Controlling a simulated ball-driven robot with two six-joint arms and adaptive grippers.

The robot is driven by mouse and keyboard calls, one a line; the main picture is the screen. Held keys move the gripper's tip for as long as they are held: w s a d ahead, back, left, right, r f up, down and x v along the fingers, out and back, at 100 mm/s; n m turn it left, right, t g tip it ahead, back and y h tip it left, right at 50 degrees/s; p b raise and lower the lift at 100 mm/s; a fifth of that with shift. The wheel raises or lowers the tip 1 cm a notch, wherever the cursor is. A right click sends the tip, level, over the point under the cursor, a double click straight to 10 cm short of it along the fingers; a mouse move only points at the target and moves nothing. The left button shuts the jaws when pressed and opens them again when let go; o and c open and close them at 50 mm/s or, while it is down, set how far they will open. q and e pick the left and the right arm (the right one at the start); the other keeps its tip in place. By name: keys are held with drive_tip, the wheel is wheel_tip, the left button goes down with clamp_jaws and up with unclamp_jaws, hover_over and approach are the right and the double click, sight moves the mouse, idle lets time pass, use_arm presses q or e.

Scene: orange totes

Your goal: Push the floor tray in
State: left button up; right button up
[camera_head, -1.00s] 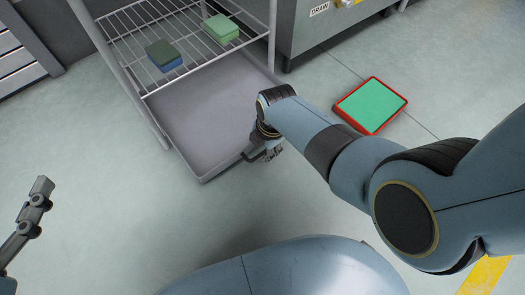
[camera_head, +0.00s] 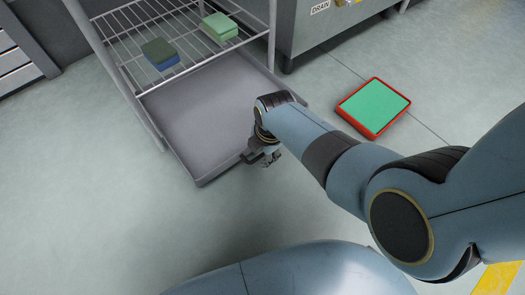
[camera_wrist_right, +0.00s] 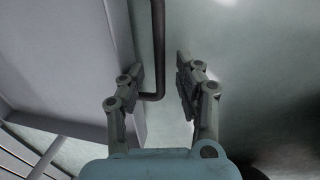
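The grey floor tray (camera_head: 205,125) lies on the floor under a wire rack, its front part sticking out toward me. It also shows at the left of the right wrist view (camera_wrist_right: 65,60). A dark bar-shaped handle (camera_wrist_right: 158,35) runs along the tray's side in that view. My right gripper (camera_head: 268,158) is low at the tray's front right corner. In the right wrist view my right gripper (camera_wrist_right: 160,63) is open, one finger on each side of the handle, with a gap at the right finger. My left gripper is out of view.
The wire rack (camera_head: 180,72) stands over the tray and holds a green block (camera_head: 219,27) and a dark green-and-blue block (camera_head: 160,53). A red tray with a green top (camera_head: 374,107) lies on the floor at right. Floor left of the tray is clear.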

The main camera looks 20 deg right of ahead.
clamp_jaws()
idle(0.4)
